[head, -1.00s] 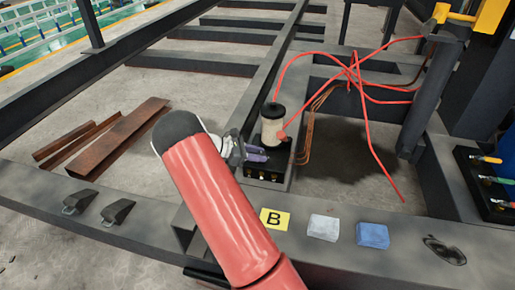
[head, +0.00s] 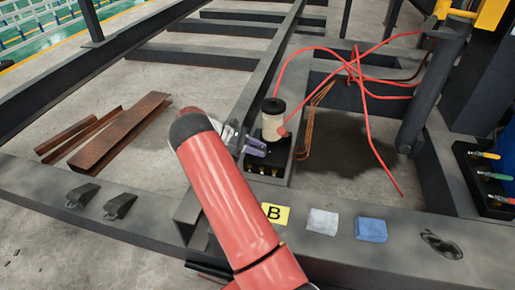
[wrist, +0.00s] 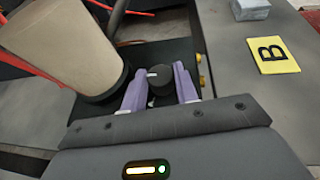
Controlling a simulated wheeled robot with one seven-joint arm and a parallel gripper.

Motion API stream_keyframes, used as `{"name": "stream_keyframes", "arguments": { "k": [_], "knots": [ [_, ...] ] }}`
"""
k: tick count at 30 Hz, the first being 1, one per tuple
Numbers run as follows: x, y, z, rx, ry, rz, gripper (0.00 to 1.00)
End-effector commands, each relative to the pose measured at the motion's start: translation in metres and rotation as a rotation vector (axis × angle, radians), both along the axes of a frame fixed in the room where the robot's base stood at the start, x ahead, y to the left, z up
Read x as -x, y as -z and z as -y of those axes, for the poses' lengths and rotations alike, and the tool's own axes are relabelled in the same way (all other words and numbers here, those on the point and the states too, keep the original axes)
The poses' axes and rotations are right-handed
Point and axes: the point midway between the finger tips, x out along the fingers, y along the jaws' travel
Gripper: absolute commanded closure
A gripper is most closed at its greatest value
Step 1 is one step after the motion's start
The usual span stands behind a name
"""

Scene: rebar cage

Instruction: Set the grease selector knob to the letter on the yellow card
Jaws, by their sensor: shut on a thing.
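The yellow card (head: 275,214) lies on the grey beam and carries a black B; it also shows in the wrist view (wrist: 274,55). The grease selector knob (wrist: 160,82) is a dark round knob with a white mark, on a black panel beside the canister. In the wrist view the white mark lies toward the upper left of the knob. My gripper (head: 256,147) has two purple fingers, one on each side of the knob, and is shut on it (wrist: 160,90). I cannot make out letters around the knob.
The beige grease canister (head: 273,119) with a black lid stands close beside my fingers. Red hoses (head: 352,70) run from it to the right. A white block (head: 322,221), a blue block (head: 371,229) and two dark wedges (head: 120,206) lie on the front beam.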

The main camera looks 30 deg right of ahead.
Motion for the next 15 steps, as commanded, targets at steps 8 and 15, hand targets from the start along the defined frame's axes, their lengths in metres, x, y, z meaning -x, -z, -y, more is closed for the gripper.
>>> {"name": "stream_keyframes", "arguments": {
  "k": [8,15],
  "knots": [
    [0.0002,-0.0001,-0.0002,0.001,0.000,-0.001,0.49],
    [-0.0003,-0.0004,-0.0005,0.000,-0.001,0.000,0.49]
  ]
}}
